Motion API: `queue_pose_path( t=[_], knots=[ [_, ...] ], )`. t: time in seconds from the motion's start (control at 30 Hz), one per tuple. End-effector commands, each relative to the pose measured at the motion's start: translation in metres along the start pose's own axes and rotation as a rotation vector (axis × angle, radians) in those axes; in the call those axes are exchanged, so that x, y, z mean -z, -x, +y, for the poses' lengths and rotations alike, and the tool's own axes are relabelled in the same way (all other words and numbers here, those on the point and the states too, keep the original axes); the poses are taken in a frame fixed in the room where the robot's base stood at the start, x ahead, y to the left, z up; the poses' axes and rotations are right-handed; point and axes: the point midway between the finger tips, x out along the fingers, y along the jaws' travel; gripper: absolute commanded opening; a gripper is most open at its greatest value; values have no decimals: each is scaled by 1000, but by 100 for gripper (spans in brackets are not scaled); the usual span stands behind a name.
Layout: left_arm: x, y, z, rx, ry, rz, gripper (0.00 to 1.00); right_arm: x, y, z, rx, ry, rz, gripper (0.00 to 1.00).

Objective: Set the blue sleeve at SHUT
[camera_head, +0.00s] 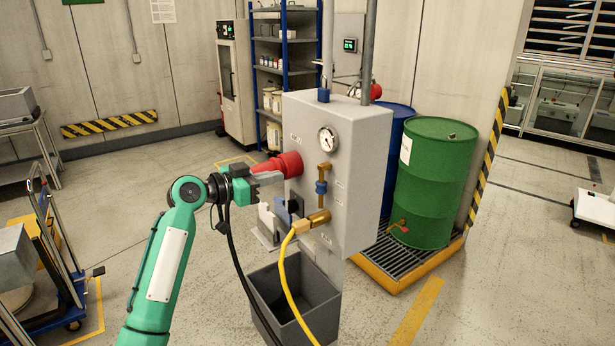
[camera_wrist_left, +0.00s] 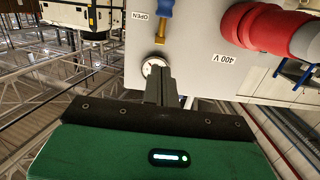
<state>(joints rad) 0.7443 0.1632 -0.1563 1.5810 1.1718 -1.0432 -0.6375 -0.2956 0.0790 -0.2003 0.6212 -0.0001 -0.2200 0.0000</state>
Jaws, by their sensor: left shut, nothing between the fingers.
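The blue sleeve (camera_head: 321,187) sits on a brass pipe below the round gauge (camera_head: 327,138) on the grey cabinet's front. In the left wrist view, the picture is upside down and the blue sleeve (camera_wrist_left: 166,8) is cut by the top edge, with the OPEN label (camera_wrist_left: 140,15) beside it. The SHUT label cannot be read. My left gripper (camera_head: 281,175) is shut and empty, left of the sleeve and apart from it, close by the red connector (camera_head: 291,162). Its fingers (camera_wrist_left: 156,78) overlap the gauge in the wrist view. My right gripper is out of view.
The red connector, labelled 400 V (camera_wrist_left: 227,57), juts from the cabinet (camera_head: 357,150) near my gripper. A brass outlet (camera_head: 318,218) with a yellow hose (camera_head: 284,265) is below the sleeve. A dark bin (camera_head: 325,300) stands underneath. A green drum (camera_head: 435,180) stands right.

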Motion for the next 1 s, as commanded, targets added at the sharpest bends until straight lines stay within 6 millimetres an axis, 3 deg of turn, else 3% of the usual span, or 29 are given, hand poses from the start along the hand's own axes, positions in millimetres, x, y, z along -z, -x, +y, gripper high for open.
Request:
queue_pose_path(
  t=[0.47, 1.0],
  knots=[
    [5, -6, 1, -5, -3, 4, 0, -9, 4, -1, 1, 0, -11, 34],
    [3, -104, 2, -5, 0, 2, 0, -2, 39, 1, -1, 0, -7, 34]
  ],
)
